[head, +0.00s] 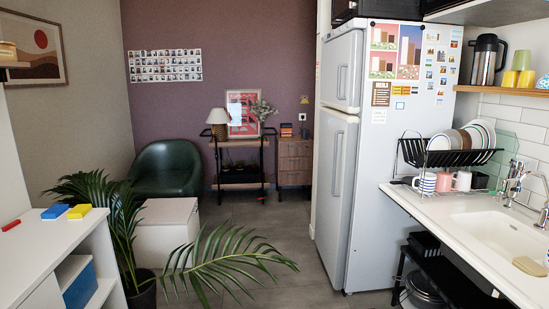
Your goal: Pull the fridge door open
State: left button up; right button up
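The fridge (375,200) stands right of centre, pale grey, with its side panel facing me and covered in pictures and magnets near the top. Its front faces left, with a smaller upper door (341,70) and a taller lower door (334,185). Both doors look shut. A vertical handle (337,163) is on the lower door, and a shorter handle (342,82) is on the upper door. Neither of my grippers is in view, and nothing touches the fridge handles.
A counter with a sink (490,228) and a dish rack (450,152) runs along the right. A white shelf unit (50,250) and a potted palm (125,220) stand at the left, its fronds reaching over the floor.

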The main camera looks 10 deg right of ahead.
aim_at(340, 132)
jog(key=u, duration=0.2)
jog(key=i, duration=2.3)
jog(key=z, duration=1.5)
jog(key=i, duration=1.1)
jog(key=z, duration=1.1)
